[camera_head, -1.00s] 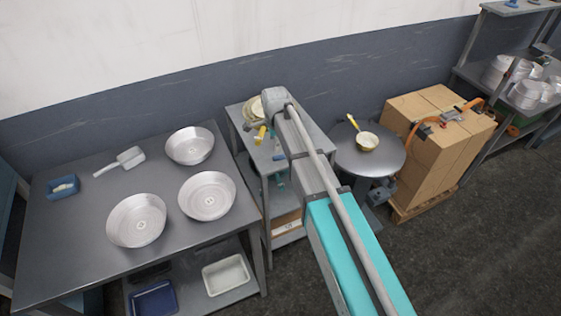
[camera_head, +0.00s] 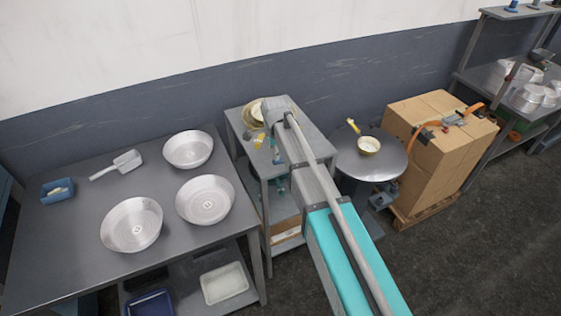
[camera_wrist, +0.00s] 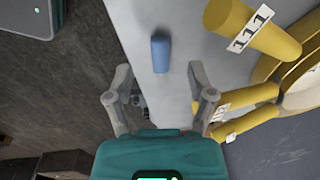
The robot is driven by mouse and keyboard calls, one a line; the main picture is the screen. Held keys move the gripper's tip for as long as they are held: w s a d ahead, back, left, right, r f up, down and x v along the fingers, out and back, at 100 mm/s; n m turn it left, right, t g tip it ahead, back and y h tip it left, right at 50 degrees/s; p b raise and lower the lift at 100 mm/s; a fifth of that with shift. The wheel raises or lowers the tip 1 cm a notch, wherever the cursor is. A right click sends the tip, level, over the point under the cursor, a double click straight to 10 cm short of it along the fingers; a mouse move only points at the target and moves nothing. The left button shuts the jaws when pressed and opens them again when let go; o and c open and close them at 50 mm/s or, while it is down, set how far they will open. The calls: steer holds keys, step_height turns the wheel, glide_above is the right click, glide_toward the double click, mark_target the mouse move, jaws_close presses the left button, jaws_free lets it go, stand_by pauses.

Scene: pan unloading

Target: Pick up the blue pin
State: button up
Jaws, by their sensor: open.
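The blue pin (camera_wrist: 160,52), a small blue cylinder, lies on the grey table top (camera_wrist: 140,20) near its edge in the wrist view. My gripper (camera_wrist: 159,88) is open and empty, its two fingers spread. The pin appears just beyond the fingertips, roughly centred between them and apart from both. In the head view my arm covers part of the small table (camera_head: 240,118), and I cannot make out the pin clearly there.
The large left table (camera_head: 75,235) holds several metal pans. A round table (camera_head: 365,165) with a small pan (camera_head: 369,145) and stacked boxes (camera_head: 430,150) stand to the right.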

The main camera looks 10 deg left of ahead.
steer(key=shift+w+f+b, duration=0.2)
steer(key=shift+f+b, duration=2.25)
steer(key=shift+f, duration=0.1)
jaws_close()
